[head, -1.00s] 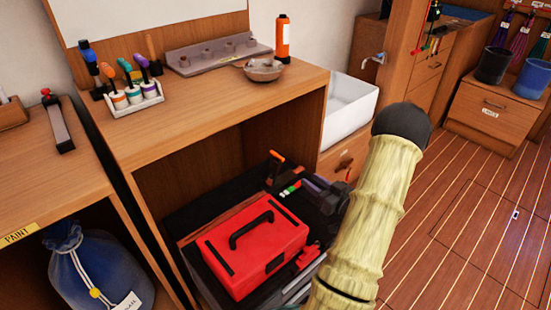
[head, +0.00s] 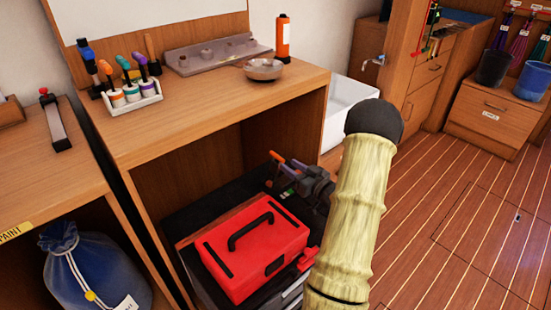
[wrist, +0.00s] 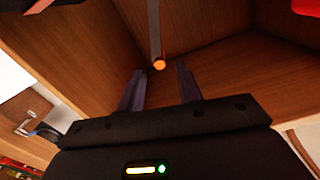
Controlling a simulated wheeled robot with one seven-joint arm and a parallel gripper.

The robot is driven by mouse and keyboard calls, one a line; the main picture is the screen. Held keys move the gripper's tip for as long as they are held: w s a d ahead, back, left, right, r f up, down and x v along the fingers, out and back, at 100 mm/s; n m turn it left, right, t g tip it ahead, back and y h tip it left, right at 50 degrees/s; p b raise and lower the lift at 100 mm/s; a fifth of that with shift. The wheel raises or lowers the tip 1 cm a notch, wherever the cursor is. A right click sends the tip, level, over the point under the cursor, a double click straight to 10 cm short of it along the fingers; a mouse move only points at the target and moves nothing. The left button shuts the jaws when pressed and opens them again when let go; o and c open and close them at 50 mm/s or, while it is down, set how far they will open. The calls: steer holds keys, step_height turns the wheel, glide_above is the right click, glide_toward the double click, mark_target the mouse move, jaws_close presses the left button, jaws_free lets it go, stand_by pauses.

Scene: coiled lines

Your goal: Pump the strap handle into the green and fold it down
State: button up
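The strap handle's orange end (head: 277,157) stands up behind the red toolbox inside the low open bay. In the wrist view the orange tip (wrist: 159,64) of a grey bar lies just beyond my fingertips, in line with the gap between them. My gripper (head: 288,169) is close to the handle in the head view; its two fingers (wrist: 160,80) are apart with nothing between them. Small green marking (head: 284,192) shows below the gripper, partly hidden. The handle's lower part and base are mostly hidden by my gripper and the toolbox.
The red toolbox (head: 254,249) sits just in front of the handle. Wooden bay walls (head: 210,150) enclose the space.

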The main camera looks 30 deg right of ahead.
mark_target(276, 155)
steer(key=w, duration=0.2)
steer(key=w+b, duration=0.1)
steer(key=w, duration=0.2)
steer(key=w+a, duration=0.1)
steer(key=w, duration=0.2)
steer(key=shift+w+b, duration=0.1)
steer(key=shift+b, duration=0.25)
jaws_close()
